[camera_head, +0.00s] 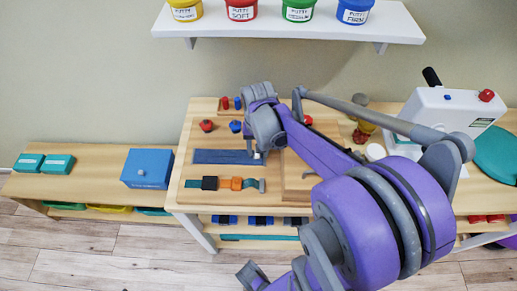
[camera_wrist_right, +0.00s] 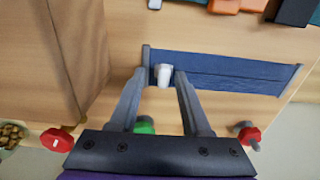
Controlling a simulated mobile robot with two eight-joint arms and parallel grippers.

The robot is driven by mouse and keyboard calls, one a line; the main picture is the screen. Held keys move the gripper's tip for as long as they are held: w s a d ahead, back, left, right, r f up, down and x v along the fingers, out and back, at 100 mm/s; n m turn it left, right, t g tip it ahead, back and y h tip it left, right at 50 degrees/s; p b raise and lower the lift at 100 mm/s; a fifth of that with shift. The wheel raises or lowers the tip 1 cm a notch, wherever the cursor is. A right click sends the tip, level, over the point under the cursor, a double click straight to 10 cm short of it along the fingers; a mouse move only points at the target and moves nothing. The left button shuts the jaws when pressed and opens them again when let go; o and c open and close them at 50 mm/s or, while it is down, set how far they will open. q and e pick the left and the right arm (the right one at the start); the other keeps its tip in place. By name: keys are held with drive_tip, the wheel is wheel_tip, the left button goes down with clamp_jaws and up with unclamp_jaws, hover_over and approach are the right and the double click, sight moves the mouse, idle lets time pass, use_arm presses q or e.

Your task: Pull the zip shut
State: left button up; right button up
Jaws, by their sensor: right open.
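The zip runs along a dark blue fabric strip (camera_head: 220,157) on the wooden board; the strip also shows in the right wrist view (camera_wrist_right: 235,74). Its white pull (camera_wrist_right: 163,75) is near the strip's left end in the right wrist view, which is the right end in the head view. My right gripper (camera_wrist_right: 161,80) is open over that end, with one finger on each side of the pull. The fingers look apart from the pull; their height above it is hard to tell. In the head view my right arm partly hides this end. My left gripper is not in view.
A teal, black and orange strap (camera_head: 225,184) lies in front of the zip. Red knobs (camera_wrist_right: 57,140) (camera_wrist_right: 249,134) and a green one (camera_wrist_right: 145,125) sit behind it. A blue box (camera_head: 147,169) stands left; a white machine (camera_head: 445,110) stands right.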

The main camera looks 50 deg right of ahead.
wheel_tip(320, 180, up, 11)
drive_tip(key=p, duration=0.1)
idle(0.3)
drive_tip(key=shift+f, duration=0.1)
idle(0.3)
drive_tip(key=s+a+f+n+t+p, duration=0.1)
drive_tip(key=a+f+n+t, duration=0.1)
drive_tip(key=a+n, duration=0.3)
drive_tip(key=s+a+f+n+t+p, duration=0.1)
drive_tip(key=a+n, duration=0.4)
drive_tip(key=a, duration=0.7)
wheel_tip(320, 180, down, 2)
drive_tip(key=shift+s+a+f+t, duration=0.15)
drive_tip(key=shift+s+t, duration=0.45)
drive_tip(key=shift+t, duration=0.6)
